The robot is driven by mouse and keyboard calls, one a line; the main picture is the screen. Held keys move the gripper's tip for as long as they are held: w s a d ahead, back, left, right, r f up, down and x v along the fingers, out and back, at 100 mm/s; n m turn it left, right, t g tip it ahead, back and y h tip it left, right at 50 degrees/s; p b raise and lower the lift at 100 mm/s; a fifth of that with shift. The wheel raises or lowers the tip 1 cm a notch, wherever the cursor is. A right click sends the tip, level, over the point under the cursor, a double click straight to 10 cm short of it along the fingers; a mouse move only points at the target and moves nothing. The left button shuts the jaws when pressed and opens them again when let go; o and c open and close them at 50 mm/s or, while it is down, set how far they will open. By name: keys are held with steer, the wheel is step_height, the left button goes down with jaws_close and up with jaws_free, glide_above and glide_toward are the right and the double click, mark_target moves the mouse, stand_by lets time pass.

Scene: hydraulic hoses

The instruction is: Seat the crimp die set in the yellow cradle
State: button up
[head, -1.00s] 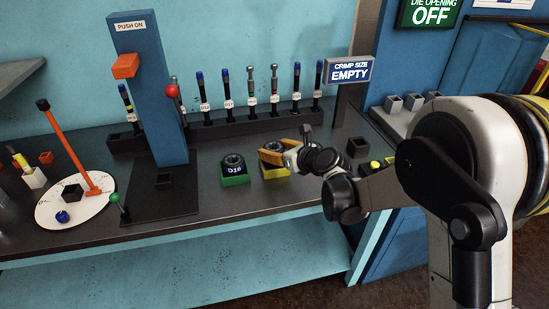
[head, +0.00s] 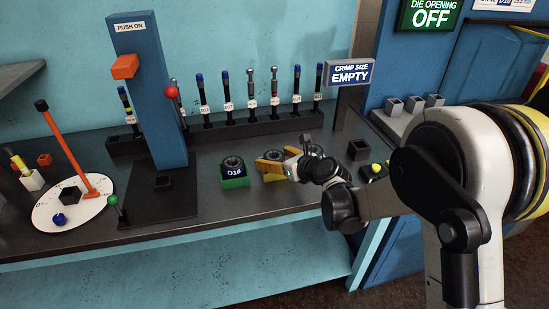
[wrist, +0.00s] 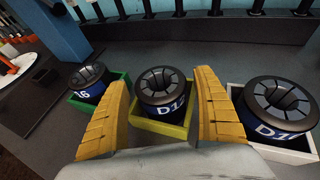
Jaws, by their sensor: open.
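The yellow cradle (wrist: 160,129) stands in the middle of a row in the wrist view. My gripper (wrist: 161,78) is open, one yellow finger on each side of this die set. Whether the fingers touch it I cannot tell. In the head view my gripper (head: 266,162) is low over the yellow cradle (head: 276,178) and covers most of it.
A green cradle (head: 235,183) with a D16 die set (head: 233,165) stands close on the left. A white cradle (wrist: 292,151) with another die set (wrist: 281,103) is close on the right. Behind is a rack (head: 230,128) of labelled tools. A blue post (head: 150,90) rises further left.

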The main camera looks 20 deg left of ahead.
steer(key=p+v, duration=0.3)
steer(key=v, duration=0.9)
steer(key=shift+r, duration=0.1)
steer(key=s+d+r+n+h, duration=0.3)
steer(key=s+d+r+n, duration=0.15)
steer(key=d+n, duration=0.35)
steer(key=s+d+r+n+h, duration=0.1)
steer(key=s+d+n+h, duration=0.3)
steer(key=s+d+n, duration=0.4)
steer(key=s+d+r+n+g+h, duration=0.1)
steer(key=s+d+n+h, duration=0.3)
steer(key=s+d+n, duration=0.5)
steer(key=s+d+r, duration=0.1)
steer(key=s+d, duration=0.1)
steer(key=d, duration=0.4)
steer(key=shift+s+d, duration=0.3)
steer(key=shift+d, duration=0.1)
